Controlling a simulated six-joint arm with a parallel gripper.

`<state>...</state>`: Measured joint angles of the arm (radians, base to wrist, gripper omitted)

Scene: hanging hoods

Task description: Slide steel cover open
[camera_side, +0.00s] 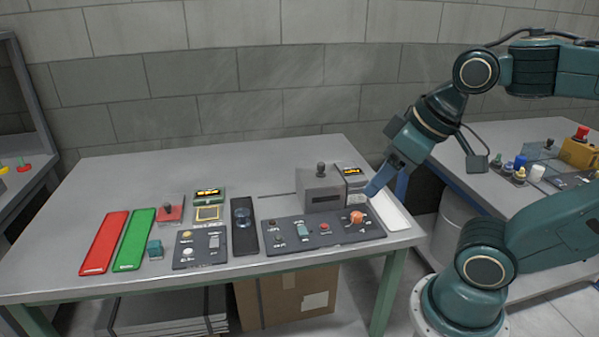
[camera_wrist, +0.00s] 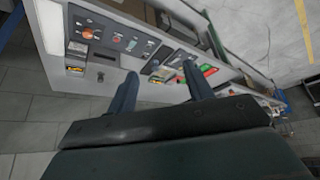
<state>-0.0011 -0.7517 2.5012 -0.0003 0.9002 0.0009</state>
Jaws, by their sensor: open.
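The steel cover (camera_side: 320,188) is a grey box-shaped hood with a dark knob on top. It stands on the table behind the right-hand control panel, and what is under it is hidden. My gripper (camera_side: 372,190) is above the table's right end, to the right of the cover and apart from it. In the wrist view the two fingers (camera_wrist: 158,92) are spread with nothing between them. The cover seems to show small and grey in the wrist view (camera_wrist: 103,57), near the upper left.
The dark control panel (camera_side: 323,232) with an orange knob (camera_side: 356,217) lies in front of the cover. A small yellow-lit display unit (camera_side: 351,173) stands right beside it. A white tray (camera_side: 390,212) lies at the right edge. Red (camera_side: 104,242) and green (camera_side: 134,239) plates lie left.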

